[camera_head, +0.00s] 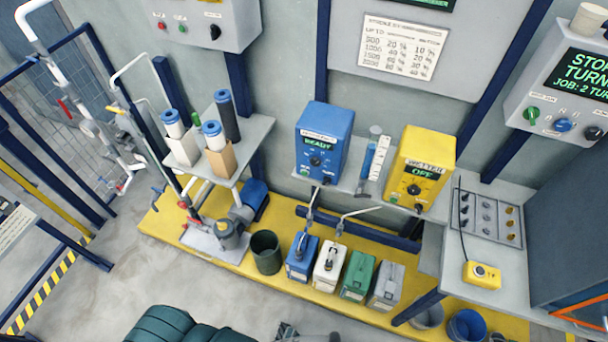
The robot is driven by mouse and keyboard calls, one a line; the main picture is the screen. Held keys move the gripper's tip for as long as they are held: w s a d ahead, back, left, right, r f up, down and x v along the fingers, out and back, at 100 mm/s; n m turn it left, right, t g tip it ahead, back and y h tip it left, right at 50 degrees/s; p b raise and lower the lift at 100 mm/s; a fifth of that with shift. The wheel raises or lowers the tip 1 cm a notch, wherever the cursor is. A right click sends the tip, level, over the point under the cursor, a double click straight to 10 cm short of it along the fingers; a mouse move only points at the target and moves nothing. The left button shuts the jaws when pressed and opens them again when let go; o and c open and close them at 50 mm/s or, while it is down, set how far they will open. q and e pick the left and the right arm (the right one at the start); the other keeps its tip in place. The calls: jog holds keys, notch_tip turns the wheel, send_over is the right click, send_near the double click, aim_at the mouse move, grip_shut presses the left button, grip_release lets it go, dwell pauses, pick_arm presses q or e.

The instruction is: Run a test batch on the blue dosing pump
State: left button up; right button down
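The blue dosing pump (338,121) is a blue box on a grey wall shelf in the middle of the head view. Its small screen reads READY in green. Below the screen is a dark knob (315,161), with a small green button (306,171) at lower left. Knob markings are too small to read. A wall chart (400,45) above right lists numbers with percentages in two columns. Neither gripper is clearly in view.
A yellow pump (428,150) reading OFF stands right of the blue one. Blue, white, green and grey canisters (357,275) stand below on a yellow platform (180,225). A yellow hand box (481,275) lies on the right bench. Dark teal rounded shapes (165,325) fill the bottom edge.

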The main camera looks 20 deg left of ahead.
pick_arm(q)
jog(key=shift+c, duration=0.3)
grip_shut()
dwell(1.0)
